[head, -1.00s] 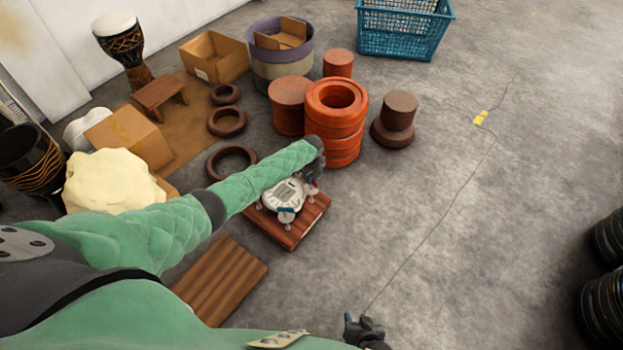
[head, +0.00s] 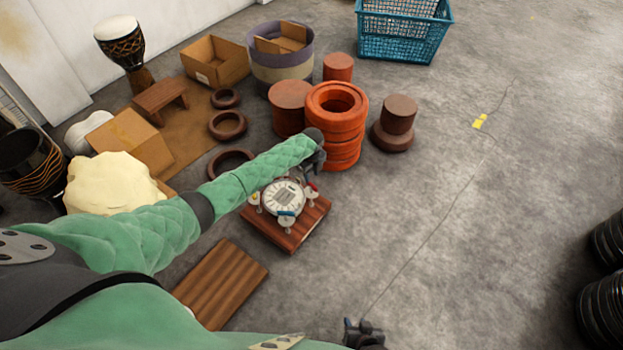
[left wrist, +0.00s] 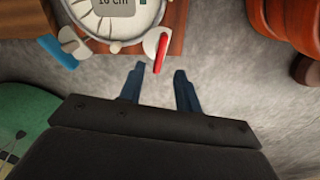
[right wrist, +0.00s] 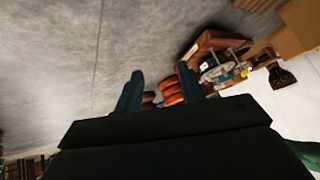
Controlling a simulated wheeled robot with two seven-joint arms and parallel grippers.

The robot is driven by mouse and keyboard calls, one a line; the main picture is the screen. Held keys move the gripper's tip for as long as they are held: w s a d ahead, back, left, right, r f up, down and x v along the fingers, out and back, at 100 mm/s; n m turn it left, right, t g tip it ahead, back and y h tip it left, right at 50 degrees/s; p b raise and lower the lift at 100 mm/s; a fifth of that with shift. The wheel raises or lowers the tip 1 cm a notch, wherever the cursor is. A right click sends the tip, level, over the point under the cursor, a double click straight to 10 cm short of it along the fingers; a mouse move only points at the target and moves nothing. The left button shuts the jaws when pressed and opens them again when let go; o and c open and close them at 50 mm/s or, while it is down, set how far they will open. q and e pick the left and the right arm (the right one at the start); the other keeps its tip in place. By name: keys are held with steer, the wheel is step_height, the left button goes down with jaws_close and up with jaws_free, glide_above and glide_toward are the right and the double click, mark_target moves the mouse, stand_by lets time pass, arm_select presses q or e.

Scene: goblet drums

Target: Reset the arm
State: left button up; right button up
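My left arm reaches over the floor, and its gripper (head: 312,172) is beside a white round device with a dial (head: 283,198) on a wooden board (head: 305,228). In the left wrist view the left gripper (left wrist: 157,80) has its two fingers apart with bare floor between them. A red-and-white part (left wrist: 158,50) of the device is just beyond the fingertips. My right gripper (head: 363,328) is low at the bottom of the head view, over bare floor. In the right wrist view its fingers (right wrist: 158,85) are apart, with nothing held between them.
Stacked orange rings (head: 336,125) stand just beyond my left gripper. Brown rings (head: 227,125), cardboard boxes (head: 214,61), a goblet drum (head: 120,43) and a cream sack (head: 108,184) crowd the left. A blue basket (head: 402,32) is at the back. The floor on the right is largely clear.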

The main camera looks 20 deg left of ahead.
arm_select(q)
steer(key=shift+r, duration=0.95)
arm_select(e)
steer(key=shift+w+r, duration=0.4)
steer(key=shift+w, duration=0.45)
